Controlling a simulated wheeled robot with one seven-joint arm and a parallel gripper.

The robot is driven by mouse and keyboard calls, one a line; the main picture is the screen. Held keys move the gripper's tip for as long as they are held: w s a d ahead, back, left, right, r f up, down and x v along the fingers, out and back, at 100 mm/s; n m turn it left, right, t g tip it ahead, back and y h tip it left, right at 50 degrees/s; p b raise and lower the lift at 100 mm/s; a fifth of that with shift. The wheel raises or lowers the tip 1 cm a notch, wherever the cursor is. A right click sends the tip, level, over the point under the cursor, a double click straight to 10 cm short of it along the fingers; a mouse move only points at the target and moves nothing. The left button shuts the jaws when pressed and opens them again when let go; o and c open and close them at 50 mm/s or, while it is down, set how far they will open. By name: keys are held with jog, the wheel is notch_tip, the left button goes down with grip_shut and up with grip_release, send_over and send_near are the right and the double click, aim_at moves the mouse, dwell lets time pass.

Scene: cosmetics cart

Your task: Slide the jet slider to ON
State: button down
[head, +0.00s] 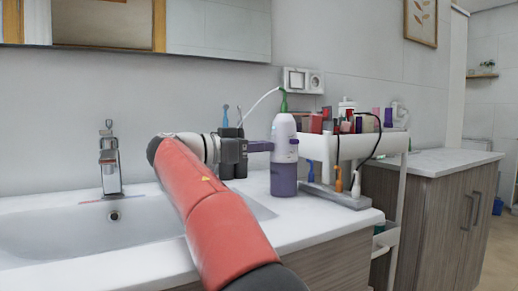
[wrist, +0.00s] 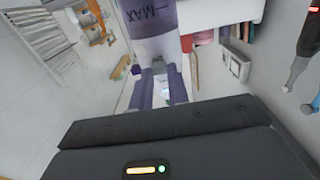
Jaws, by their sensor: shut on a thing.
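The oral irrigator (head: 284,135) stands upright on the washbasin counter, with a white upper body, a purple tank and a green tip. My gripper (head: 281,144) reaches it from the left, its purple fingers at the lower part of the white body. In the wrist view the fingers (wrist: 159,90) lie on both sides of the irrigator body, and the purple tank (wrist: 148,18) with its MAX mark shows at the top. My gripper looks shut on the body. The jet slider is too small to make out clearly, so I cannot tell its position.
A basin (head: 110,230) with a tap (head: 110,160) lies to the left. A white cart (head: 345,147) full of cosmetics stands right of the irrigator. A grey stand (head: 340,195) lies on the counter's right end.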

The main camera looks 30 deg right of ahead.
jog(key=shift+f, duration=0.25)
jog(key=c, duration=1.3)
grip_release()
jog(key=shift+r, duration=0.1)
jog(key=shift+a, duration=3.85)
jog(key=shift+s, duration=0.1)
